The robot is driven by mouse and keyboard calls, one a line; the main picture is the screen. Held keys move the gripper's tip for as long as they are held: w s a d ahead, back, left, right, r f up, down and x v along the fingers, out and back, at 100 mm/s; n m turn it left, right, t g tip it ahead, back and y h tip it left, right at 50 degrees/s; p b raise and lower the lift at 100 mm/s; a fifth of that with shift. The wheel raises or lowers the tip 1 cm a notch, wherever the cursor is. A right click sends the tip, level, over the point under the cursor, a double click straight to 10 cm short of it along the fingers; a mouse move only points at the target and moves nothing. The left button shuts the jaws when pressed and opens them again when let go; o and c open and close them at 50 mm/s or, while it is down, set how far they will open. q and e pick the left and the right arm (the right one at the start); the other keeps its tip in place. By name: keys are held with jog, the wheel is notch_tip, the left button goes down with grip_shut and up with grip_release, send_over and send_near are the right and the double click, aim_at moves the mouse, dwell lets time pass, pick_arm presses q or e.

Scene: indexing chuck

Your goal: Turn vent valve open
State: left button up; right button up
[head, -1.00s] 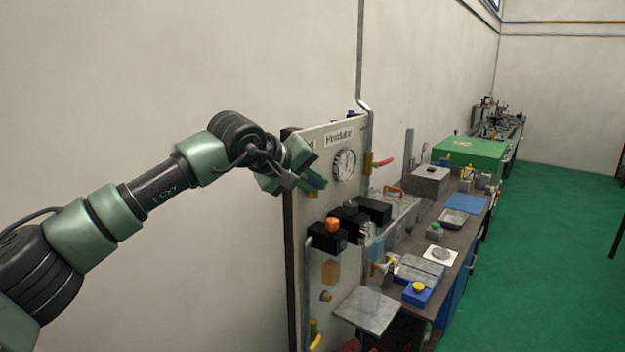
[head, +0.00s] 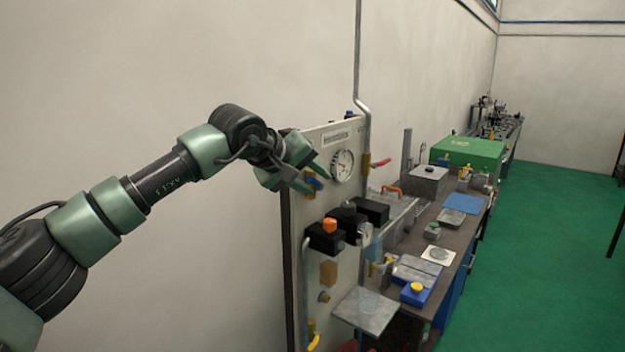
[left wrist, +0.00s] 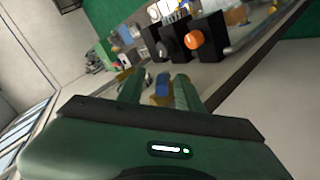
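A small blue valve handle (head: 313,182) sits on the upright grey panel (head: 330,222), left of and below the round gauge. I take it for the vent valve, but no label on it can be read. My left gripper (head: 313,178) is at this handle with its green fingers apart. In the left wrist view the blue handle (left wrist: 162,86) shows between the two fingers, with a brass-coloured part around it. Whether either finger touches the handle cannot be told. My right gripper is in neither view.
The gauge (head: 343,165) is close to the right of the fingers. Black blocks (head: 325,238), one with an orange knob (head: 330,225), stick out below. A red handle (head: 380,163) is on the pipe at right. A cluttered bench (head: 455,240) stands beyond.

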pick_arm(q)
jog(key=shift+s+a+r, duration=0.1)
jog(key=shift+s+a, duration=0.05)
jog(key=shift+s, duration=0.05)
jog(key=b+v, duration=0.4)
jog(key=v, duration=0.2)
jog(key=shift+s+a+r, duration=0.1)
jog(key=shift+r, duration=0.05)
jog(key=shift+s+a+r, duration=0.1)
jog(key=shift+s+r, duration=0.2)
jog(key=shift+r, duration=0.05)
